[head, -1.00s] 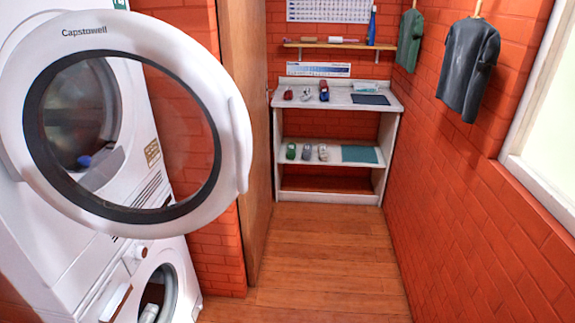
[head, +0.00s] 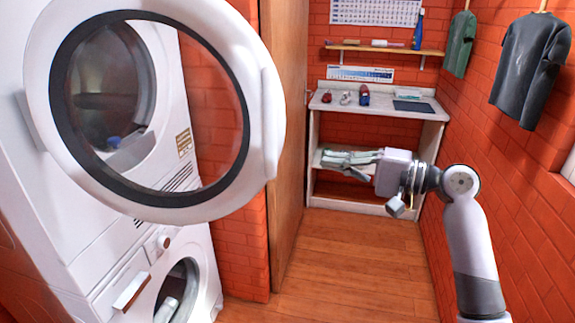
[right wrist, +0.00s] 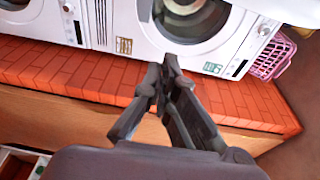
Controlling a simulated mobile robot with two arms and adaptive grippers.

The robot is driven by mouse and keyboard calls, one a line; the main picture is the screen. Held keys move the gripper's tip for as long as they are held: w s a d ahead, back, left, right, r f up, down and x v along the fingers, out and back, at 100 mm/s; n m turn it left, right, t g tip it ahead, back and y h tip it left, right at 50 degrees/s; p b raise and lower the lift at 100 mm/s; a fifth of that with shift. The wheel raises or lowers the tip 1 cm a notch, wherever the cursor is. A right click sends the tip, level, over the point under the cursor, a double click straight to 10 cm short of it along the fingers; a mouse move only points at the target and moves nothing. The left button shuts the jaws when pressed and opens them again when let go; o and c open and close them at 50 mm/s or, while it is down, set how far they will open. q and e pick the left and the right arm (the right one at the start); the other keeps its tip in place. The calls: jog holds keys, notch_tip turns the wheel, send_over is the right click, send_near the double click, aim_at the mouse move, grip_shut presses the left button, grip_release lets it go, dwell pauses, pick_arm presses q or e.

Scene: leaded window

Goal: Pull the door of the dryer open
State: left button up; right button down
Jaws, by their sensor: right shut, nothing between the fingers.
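The dryer (head: 55,190) is the upper white machine of a stack at the left in the head view. Its round door (head: 268,120), with a clear pane and dark inner ring, stands swung well open toward me. Through the pane I see the drum opening and something blue inside. My right gripper (head: 325,163) is right of the door, apart from it, pointing left, in front of the white shelf unit. In the right wrist view its fingers (right wrist: 168,65) are together and empty, with the white machines beyond. My left gripper is not in view.
A second white machine (head: 205,265) stands under the dryer, its round front showing. A wooden panel (head: 287,150) and brick wall are behind the door. A white shelf unit (head: 430,150) stands at the back. The wooden floor (head: 340,265) is clear. Shirts hang at the right.

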jog(key=s+a+r+p, duration=0.1)
jog(key=a+p, duration=0.3)
jog(key=a, duration=0.6)
jog(key=shift+s+r+n+g+y+p, duration=0.15)
jog(key=shift+r+n+g+y+p, duration=0.25)
jog(key=shift+r, duration=0.3)
